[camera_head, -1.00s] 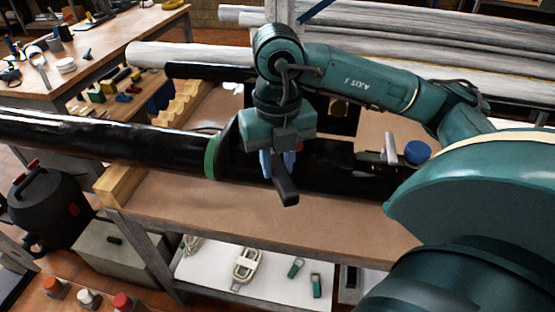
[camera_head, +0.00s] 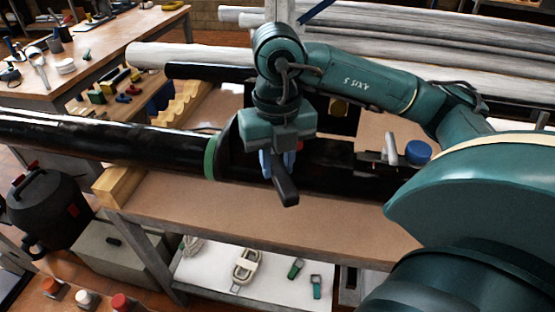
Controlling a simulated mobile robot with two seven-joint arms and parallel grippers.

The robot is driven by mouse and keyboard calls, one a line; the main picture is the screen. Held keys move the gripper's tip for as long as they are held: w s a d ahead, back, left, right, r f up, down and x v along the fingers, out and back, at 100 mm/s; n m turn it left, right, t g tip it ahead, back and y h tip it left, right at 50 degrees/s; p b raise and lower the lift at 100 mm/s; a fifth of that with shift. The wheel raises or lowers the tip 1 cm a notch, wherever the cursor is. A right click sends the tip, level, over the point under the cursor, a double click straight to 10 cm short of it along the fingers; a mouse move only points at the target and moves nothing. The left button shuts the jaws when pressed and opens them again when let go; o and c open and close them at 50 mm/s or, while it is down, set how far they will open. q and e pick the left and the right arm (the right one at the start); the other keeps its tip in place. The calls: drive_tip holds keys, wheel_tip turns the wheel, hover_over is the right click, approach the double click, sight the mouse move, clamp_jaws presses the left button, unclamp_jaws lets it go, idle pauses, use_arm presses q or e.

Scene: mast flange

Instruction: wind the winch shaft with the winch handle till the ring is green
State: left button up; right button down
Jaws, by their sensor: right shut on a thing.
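A small red spot (camera_head: 299,146) shows beside the fingers. My left gripper is out of view.
The mast (camera_head: 90,134) rests on a wooden block (camera_head: 119,184) at left. A blue round cap (camera_head: 418,151) and a light cylinder (camera_head: 390,149) stand at right. The bench top (camera_head: 240,204) is clear in front.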

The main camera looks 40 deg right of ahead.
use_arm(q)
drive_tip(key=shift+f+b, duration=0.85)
use_arm(e)
drive_tip(key=shift+f, duration=0.9)
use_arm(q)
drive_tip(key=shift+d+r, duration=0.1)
use_arm(e)
drive_tip(key=shift+w+a+r, duration=0.1)
drive_tip(key=shift+w+a, duration=0.05)
drive_tip(key=shift+a, duration=0.15)
use_arm(q)
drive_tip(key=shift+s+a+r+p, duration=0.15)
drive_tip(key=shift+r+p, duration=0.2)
drive_tip(key=shift+p, duration=0.3)
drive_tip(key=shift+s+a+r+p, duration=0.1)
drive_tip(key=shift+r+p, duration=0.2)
drive_tip(key=shift+p, duration=0.3)
use_arm(e)
drive_tip(key=w+a+m, duration=0.6)
drive_tip(key=a+m, duration=0.1)
drive_tip(key=m, duration=0.1)
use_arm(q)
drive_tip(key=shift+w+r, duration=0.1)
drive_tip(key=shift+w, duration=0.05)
